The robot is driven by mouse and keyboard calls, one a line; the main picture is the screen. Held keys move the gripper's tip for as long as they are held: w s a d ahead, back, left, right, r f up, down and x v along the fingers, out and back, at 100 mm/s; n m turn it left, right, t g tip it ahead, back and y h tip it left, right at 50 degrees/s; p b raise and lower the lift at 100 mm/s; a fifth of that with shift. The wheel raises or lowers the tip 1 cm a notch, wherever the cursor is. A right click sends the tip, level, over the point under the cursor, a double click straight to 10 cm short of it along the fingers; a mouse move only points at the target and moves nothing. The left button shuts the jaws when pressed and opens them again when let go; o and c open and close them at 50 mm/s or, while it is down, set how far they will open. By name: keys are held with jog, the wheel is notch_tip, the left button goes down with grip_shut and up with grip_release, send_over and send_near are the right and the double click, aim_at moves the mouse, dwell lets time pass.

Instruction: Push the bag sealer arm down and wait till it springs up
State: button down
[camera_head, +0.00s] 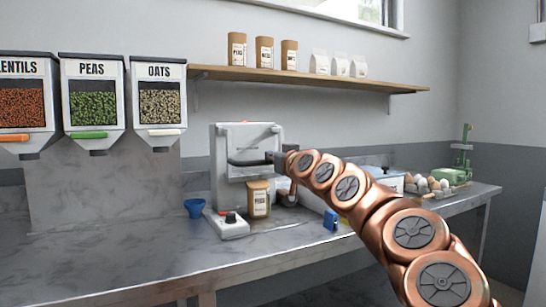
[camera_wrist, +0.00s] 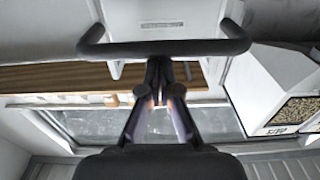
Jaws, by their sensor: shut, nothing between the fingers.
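The bag sealer (camera_head: 245,140) is a pale grey box standing on the counter against the wall. Its arm ends in a dark horizontal bar handle (camera_head: 248,161) across the front. In the wrist view the bar (camera_wrist: 205,47) spans the upper middle, with bent ends. My gripper (camera_head: 281,158) is at the bar's right side in the head view. In the wrist view my gripper (camera_wrist: 160,66) has its fingertips together, right at the bar's middle. I cannot tell whether they touch it. A kraft bag (camera_head: 259,202) stands upright in front of the sealer.
A small scale (camera_head: 230,224) and blue funnel (camera_head: 194,207) sit left of the bag. A blue item (camera_head: 330,220) lies to the right. Dispensers, including oats (camera_head: 159,97), hang at left; a shelf (camera_head: 300,78) runs above. The front left counter (camera_head: 130,265) is clear.

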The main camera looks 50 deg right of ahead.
jog(key=f+b+v, duration=0.1)
jog(key=b+v, duration=0.7)
jog(key=v, duration=0.1)
jog(key=shift+s, duration=0.2)
dwell(0.4)
jog(key=shift+a, duration=0.1)
dwell(0.3)
